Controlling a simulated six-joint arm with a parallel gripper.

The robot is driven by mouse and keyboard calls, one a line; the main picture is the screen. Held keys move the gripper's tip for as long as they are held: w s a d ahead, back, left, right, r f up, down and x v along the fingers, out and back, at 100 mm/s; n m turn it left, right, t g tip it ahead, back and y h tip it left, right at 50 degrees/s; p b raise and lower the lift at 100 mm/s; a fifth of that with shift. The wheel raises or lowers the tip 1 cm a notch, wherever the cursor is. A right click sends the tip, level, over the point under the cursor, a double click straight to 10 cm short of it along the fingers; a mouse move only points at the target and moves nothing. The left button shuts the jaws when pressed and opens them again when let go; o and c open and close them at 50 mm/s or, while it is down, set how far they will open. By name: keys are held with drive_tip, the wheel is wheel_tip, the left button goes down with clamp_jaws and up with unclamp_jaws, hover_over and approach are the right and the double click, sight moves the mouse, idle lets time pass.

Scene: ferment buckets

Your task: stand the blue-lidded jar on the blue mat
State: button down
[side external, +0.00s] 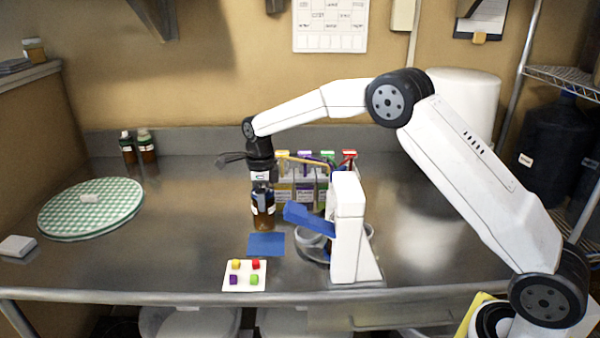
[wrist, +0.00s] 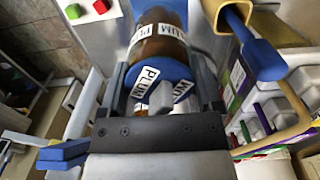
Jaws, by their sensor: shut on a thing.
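The blue-lidded jar (side external: 263,221) is amber-brown with a white label and hangs upright below my gripper (side external: 262,188). The wrist view shows its blue lid (wrist: 152,80), with PLUM labels, between the two fingers of my gripper (wrist: 160,92), which is shut on it. In the side view the fingers partly hide the jar's top. The blue mat (side external: 266,245) lies flat on the metal counter, bare. The jar's base shows just beyond the mat's far edge; I cannot tell how high it is above the counter.
A white card (side external: 246,284) with colored cubes lies in front of the mat. A white stand (side external: 349,235) with a blue arm and a metal bowl are close on the right. A rack of colored-top bottles (side external: 305,190) stands behind. The counter left of the mat is clear.

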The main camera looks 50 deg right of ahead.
sight(264, 213)
drive_tip(key=shift+f, duration=2.65)
drive_tip(key=shift+f, duration=0.2)
unclamp_jaws()
drive_tip(key=shift+r, duration=0.1)
wheel_tip(264, 213, up, 12)
drive_tip(key=shift+r, duration=0.1)
